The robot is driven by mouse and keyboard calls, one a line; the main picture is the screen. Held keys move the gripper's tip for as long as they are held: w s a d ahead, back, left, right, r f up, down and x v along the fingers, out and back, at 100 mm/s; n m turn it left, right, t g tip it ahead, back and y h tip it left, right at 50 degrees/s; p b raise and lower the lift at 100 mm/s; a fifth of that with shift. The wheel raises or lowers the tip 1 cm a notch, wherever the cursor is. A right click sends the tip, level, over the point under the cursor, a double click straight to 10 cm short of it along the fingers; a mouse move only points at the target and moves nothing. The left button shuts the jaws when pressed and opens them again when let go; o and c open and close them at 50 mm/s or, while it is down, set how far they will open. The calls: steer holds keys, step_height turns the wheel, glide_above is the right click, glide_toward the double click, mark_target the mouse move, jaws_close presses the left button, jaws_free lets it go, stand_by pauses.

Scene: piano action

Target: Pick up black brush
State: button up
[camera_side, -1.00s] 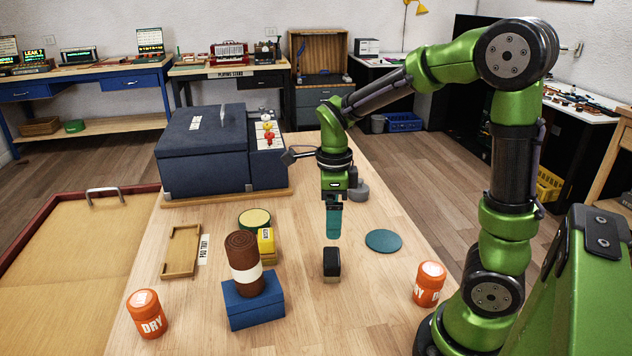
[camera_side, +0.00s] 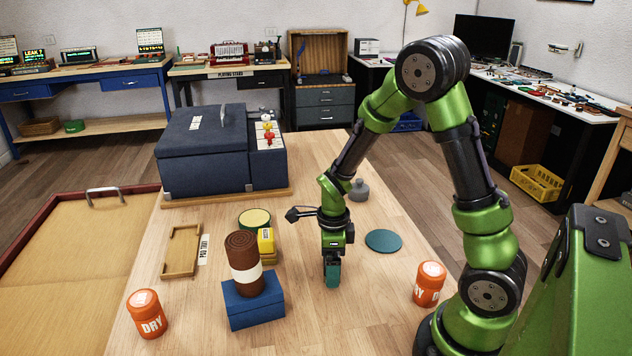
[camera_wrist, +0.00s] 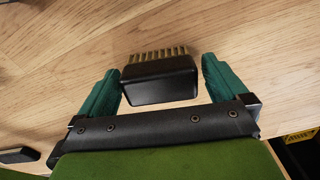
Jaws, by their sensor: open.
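The black brush (camera_wrist: 160,80) lies on the wooden table in the wrist view, its tan bristles pointing away from my gripper's palm. My gripper (camera_wrist: 160,82) is open, with one teal finger on each side of the brush and a visible gap on both sides. In the side view my gripper (camera_side: 332,277) is low over the table, and its fingers hide the brush there.
A blue box (camera_side: 254,304) with a brown roll (camera_side: 243,262) on it stands left of my gripper. A teal disc (camera_side: 384,240) lies to the right. Orange DRY jars stand at left (camera_side: 147,313) and right (camera_side: 429,283). A wooden tray (camera_side: 182,251) lies farther left.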

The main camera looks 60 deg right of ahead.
steer(key=c, duration=0.9)
steer(key=shift+c, duration=0.2)
